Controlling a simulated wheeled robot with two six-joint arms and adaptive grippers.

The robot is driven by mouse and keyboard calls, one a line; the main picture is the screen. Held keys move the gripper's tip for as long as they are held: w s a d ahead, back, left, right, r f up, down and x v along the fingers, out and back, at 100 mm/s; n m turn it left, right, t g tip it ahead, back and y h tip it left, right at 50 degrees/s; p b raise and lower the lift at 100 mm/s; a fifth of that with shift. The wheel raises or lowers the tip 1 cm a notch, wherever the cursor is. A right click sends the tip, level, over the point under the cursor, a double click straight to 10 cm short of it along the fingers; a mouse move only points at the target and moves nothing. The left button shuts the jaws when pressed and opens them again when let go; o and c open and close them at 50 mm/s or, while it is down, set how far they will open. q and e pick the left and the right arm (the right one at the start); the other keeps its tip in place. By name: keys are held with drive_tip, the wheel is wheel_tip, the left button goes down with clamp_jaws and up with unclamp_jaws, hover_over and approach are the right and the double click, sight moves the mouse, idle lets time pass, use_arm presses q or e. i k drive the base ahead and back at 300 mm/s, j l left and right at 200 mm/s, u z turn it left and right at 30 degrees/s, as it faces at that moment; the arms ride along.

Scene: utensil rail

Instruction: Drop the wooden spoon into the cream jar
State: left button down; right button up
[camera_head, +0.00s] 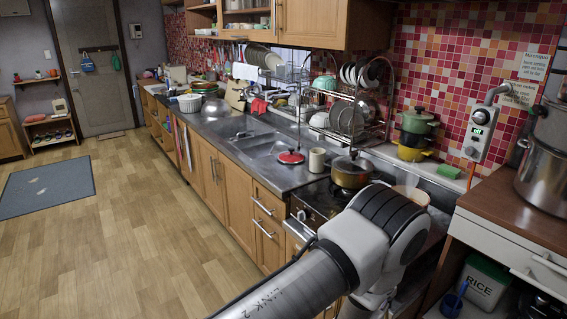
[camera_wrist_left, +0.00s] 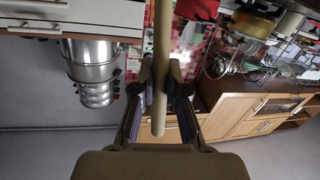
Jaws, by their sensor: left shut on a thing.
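My left gripper (camera_wrist_left: 158,112) is shut on the handle of the wooden spoon (camera_wrist_left: 161,55), a pale round shaft running up through the middle of the left wrist view. Its lower end shows between the fingers, and its upper end is out of frame. In the head view my left arm comes in from the bottom and hides its own gripper and the spoon. A cream jar (camera_head: 317,160) stands upright on the counter, left of the stove. I cannot see inside it. My right gripper is not in view.
A lidded pan (camera_head: 351,170) sits on the stove, right of the jar. A red lid (camera_head: 291,156) lies to its left. A dish rack (camera_head: 350,105) stands behind. A steel pot (camera_head: 543,170) stands at the right.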

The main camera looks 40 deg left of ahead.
sight(311, 171)
drive_tip(key=i+u, duration=0.2)
drive_tip(key=u, duration=0.2)
drive_tip(key=i+l+u, duration=0.1)
drive_tip(key=i+u, duration=0.25)
drive_tip(key=i+l+u, duration=0.1)
drive_tip(key=u, duration=0.3)
drive_tip(key=i+l+u, duration=0.15)
drive_tip(key=u, duration=0.25)
drive_tip(key=i+l, duration=0.2)
drive_tip(key=l, duration=0.15)
